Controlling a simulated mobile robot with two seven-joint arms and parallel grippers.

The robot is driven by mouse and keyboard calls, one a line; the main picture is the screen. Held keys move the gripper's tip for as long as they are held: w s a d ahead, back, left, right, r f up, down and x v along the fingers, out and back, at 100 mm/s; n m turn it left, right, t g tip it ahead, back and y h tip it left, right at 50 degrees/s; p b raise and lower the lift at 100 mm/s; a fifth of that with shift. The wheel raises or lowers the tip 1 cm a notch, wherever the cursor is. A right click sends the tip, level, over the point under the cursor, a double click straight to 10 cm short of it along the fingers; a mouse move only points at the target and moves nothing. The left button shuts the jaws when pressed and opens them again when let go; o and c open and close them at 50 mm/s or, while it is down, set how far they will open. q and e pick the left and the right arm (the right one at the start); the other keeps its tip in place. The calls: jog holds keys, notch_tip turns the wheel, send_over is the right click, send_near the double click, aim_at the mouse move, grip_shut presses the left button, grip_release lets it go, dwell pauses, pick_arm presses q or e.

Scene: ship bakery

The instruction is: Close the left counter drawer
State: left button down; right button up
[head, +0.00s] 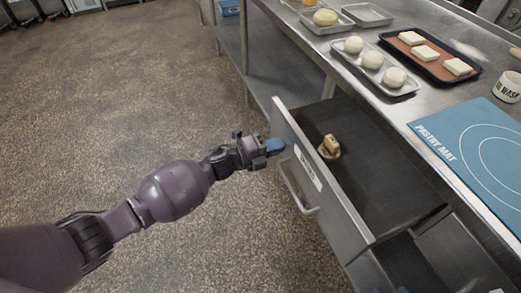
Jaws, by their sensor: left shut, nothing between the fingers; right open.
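The left counter drawer (358,222) stands pulled out from under the steel counter. Its front has a white label and a bar handle (298,190). A small tan-and-dark object (329,148) lies inside the drawer near the front. My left gripper (275,146) is shut and empty, at the outer face of the drawer front near its far end, above the handle; I cannot tell whether it touches. My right gripper (390,290) shows only as two separate blue fingertips at the bottom edge, open, near the drawer's near end.
Another drawer or compartment (462,258) shows at lower right. On the counter are a blue pastry mat (466,136), a mug (507,87), a tray of dough balls (398,91) and a dark tray of white slabs (389,38). The floor at left is clear.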

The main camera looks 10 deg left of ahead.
pick_arm(q)
jog(key=b, duration=0.5)
send_over(336, 127)
jog(key=s+a, duration=0.2)
jog(key=s, duration=0.4)
jog(key=shift+f, duration=0.25)
jog(key=shift+w+d, duration=0.15)
jog(key=shift+w, duration=0.05)
jog(key=shift+d+r, duration=0.1)
jog(key=shift+r, duration=0.3)
pick_arm(e)
jog(key=shift+g, duration=0.4)
jog(key=f, duration=0.4)
jog(key=shift+s+f, duration=0.3)
jog(key=shift+f, duration=0.1)
